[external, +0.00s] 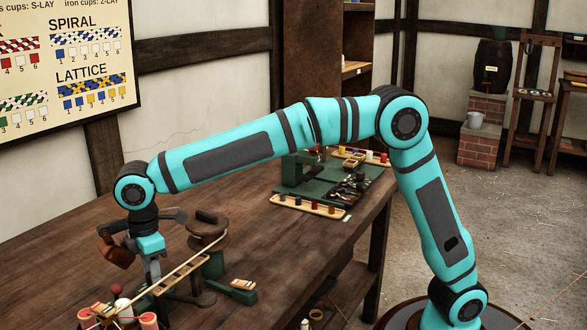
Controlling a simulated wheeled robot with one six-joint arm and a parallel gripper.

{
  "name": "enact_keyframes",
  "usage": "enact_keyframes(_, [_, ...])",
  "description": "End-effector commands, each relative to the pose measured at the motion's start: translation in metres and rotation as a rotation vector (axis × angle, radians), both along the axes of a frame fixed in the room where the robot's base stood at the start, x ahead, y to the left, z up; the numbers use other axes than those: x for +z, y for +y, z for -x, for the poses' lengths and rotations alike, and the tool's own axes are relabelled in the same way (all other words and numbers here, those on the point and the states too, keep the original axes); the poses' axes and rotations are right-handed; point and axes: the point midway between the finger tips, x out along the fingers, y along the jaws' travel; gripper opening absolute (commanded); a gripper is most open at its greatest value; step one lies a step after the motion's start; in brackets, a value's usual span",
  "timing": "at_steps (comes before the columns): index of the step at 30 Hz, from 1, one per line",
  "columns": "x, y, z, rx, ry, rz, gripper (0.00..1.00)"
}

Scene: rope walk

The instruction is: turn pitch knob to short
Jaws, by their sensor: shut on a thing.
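My gripper (154,276) points down at the rope-laying machine at the lower left and is shut, with its tips close to a slatted wooden rail (178,272). What lies between its fingers is too small and too covered to make out. I cannot pick out the pitch knob or its short mark; the knob may be hidden at the fingertips. The machine has a dark brown drum (208,230) on a green stand right of my gripper. A small lettered plate (243,284) sits on the stand's green foot, but its words are too small to read.
A red-brown part (116,249) is close left of my gripper. Red and cream bobbins (148,321) stand at the bottom left. A green mat (318,190) with tools and a wooden peg tray (308,206) lie farther back. The table (60,250) is bare at left.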

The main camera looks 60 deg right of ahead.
Motion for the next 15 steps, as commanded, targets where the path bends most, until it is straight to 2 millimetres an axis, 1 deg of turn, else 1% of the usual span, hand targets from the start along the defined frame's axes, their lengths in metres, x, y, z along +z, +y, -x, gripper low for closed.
enact_keyframes(6, [0.0006, 0.0003, -0.0004, -0.038, -0.002, -0.002, 0.08])
enact_keyframes(15, [0.0006, 0.0003, -0.0004, -0.043, -0.002, -0.002, 0.08])
